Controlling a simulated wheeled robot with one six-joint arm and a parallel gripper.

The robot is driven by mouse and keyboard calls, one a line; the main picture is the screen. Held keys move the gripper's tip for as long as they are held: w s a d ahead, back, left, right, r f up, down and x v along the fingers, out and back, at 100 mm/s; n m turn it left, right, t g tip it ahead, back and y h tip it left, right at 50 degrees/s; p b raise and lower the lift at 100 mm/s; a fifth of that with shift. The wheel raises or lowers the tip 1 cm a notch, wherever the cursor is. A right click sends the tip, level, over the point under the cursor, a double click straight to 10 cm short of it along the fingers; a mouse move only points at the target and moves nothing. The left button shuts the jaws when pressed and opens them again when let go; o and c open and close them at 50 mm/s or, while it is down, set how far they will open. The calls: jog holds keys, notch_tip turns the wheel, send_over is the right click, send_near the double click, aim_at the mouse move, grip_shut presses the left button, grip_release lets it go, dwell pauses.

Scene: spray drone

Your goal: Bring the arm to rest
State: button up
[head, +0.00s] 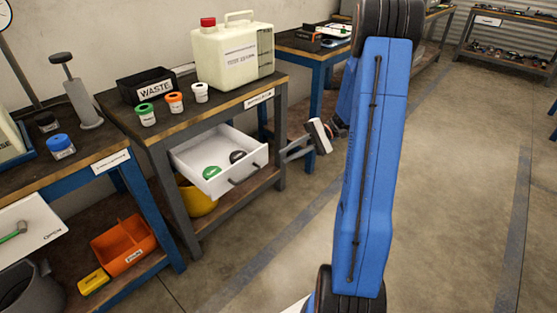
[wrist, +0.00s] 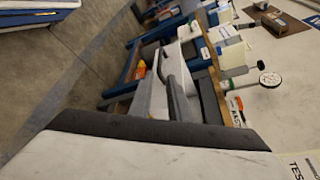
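My gripper (head: 285,149) is in the head view, to the right of the pulled-out white drawer (head: 238,182) and apart from its dark handle. Its two fingers point left towards the bench and stand apart with nothing between them. The fingers also show in the wrist view (wrist: 163,65), over the benches. My blue arm stands raised and bent at the middle right of the head view, and hides part of the floor and the back bench.
An orange tray (head: 123,245) lies lower left. The floor (head: 460,190) at right is clear.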

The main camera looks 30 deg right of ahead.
jog(key=shift+d+r, duration=0.15)
jog(key=shift+d, duration=0.4)
jog(key=s+a+r+n+g+h, duration=0.1)
jog(key=s+a+r+n+h, duration=0.1)
jog(key=s+a+r+h, duration=0.35)
jog(key=s+a+r+n+h, duration=0.2)
jog(key=s+a+h, duration=0.4)
jog(key=s+a, duration=0.35)
jog(key=s+r+n+t+h, duration=0.2)
jog(key=s+r+t+h, duration=0.1)
jog(key=s, duration=0.6)
jog(key=t+h, duration=0.1)
jog(key=t, duration=0.1)
jog(key=shift+d+r+n+t, duration=0.15)
jog(key=shift+r+n+t, duration=0.15)
jog(key=shift+t, duration=0.1)
